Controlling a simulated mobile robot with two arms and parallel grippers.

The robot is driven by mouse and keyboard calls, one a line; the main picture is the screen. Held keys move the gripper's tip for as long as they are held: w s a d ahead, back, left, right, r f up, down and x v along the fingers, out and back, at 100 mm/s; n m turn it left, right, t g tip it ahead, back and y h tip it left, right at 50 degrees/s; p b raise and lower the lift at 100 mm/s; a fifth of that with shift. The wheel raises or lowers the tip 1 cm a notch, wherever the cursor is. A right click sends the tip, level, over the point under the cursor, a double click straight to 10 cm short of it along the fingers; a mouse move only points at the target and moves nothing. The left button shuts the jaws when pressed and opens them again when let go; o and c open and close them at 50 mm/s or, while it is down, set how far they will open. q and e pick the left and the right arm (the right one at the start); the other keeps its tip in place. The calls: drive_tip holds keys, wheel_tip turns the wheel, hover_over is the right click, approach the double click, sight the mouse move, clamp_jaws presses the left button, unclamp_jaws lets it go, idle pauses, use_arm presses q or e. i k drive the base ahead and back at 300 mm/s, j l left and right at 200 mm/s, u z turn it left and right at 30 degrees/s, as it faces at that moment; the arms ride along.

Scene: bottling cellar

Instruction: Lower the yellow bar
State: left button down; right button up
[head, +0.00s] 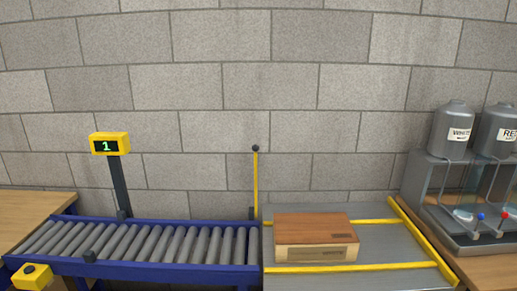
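The yellow bar (256,184) stands upright at the far side of the seam between the roller conveyor (160,270) and the grey platform. It has a dark ball at its top end and a dark mount at its foot. A wooden box (315,236) with a reddish-brown top sits on the grey platform (385,270), just right of the bar and apart from it. Neither of my grippers shows in the head view.
A yellow display (110,143) reading 1 stands on a dark post behind the rollers. A yellow button box (31,276) is at the lower left. Yellow rails (425,242) edge the platform. A filling rack (430,190) with grey tanks stands at the right. The rollers are empty.

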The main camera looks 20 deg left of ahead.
sight(255, 148)
drive_tip(key=i+j+z, duration=0.2)
drive_tip(key=j, duration=0.15)
drive_tip(key=i+j+z, duration=0.15)
drive_tip(key=j, duration=0.25)
drive_tip(key=j+z, duration=0.2)
drive_tip(key=j, duration=0.2)
drive_tip(key=i+j+z, duration=0.15)
drive_tip(key=j, duration=0.3)
